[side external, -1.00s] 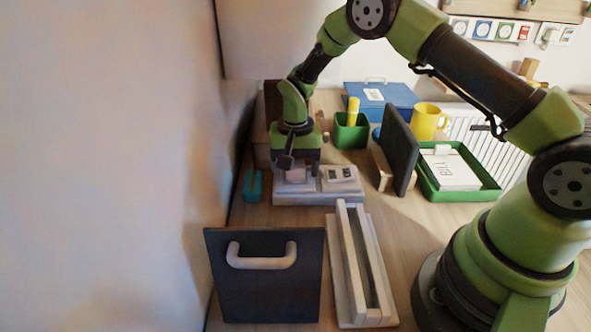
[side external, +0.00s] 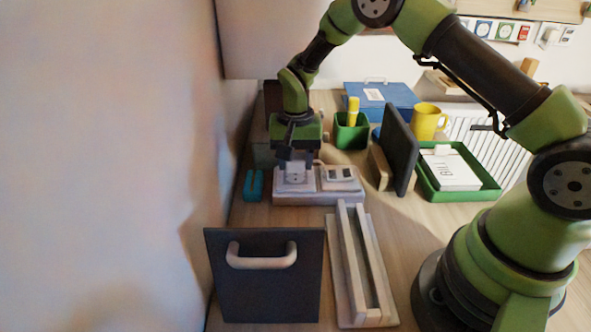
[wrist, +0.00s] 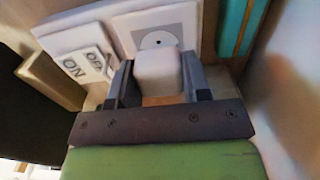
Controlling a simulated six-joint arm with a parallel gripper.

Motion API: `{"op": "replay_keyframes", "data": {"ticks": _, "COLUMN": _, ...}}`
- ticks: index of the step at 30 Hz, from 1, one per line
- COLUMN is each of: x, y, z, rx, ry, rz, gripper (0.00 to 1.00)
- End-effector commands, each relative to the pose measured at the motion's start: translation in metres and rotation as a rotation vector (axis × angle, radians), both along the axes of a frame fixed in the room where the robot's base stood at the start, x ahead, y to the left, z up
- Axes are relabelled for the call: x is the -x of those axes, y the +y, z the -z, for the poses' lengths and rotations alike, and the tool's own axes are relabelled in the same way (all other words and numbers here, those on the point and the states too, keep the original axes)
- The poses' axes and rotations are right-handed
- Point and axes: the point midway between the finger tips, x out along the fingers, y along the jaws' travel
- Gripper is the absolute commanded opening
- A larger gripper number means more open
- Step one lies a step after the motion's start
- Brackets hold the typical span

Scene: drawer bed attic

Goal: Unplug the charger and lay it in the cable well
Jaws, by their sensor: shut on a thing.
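The charger is a small white block that shows in the wrist view (wrist: 158,74) between my two fingers. In the side view the charger (side external: 295,173) is at the left half of the pale socket block (side external: 315,198). My gripper (side external: 295,167) points down and is shut on the charger. The socket plate (wrist: 157,38) shows a round grey mark beside the charger. I cannot tell whether the charger is clear of the socket. A long pale trough, which looks like the cable well (side external: 341,272), lies empty in front of the block.
An ON/OFF switch plate (side external: 340,174) sits right of the charger. A teal piece (side external: 253,186) stands to the left. A dark panel with a handle (side external: 265,295) is at the front. A dark upright screen (side external: 399,150) and green tray (side external: 455,195) are to the right.

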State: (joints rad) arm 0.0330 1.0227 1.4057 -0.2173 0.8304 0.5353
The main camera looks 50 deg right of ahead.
Motion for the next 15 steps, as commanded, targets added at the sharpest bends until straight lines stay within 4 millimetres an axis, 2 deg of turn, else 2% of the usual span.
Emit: {"op": "replay_keyframes", "data": {"ticks": 15, "x": 0.0, "y": 0.0, "z": -0.021, "rx": -0.001, "ry": -0.001, "rz": 0.0, "gripper": 0.06}}
